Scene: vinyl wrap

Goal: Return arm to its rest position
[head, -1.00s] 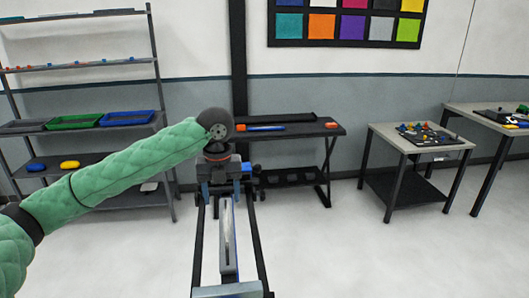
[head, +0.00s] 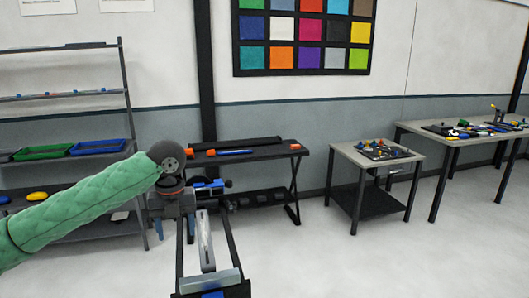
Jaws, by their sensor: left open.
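My left arm, in a green padded sleeve, comes in from the left in the head view and ends at a dark round wrist joint. My left gripper (head: 174,224) hangs below that joint with its fingers pointing down. It is open, and I see nothing between its fingers. It is in front of the dark side table and apart from the shelf. My right gripper is not in view.
A shelf rack (head: 128,104) at left holds a green tray (head: 42,153) and a blue tray (head: 97,147). A dark table (head: 262,151) stands by the wall. A small table (head: 348,150) and a longer table (head: 415,127) are at right. The floor (head: 330,255) in front is clear.

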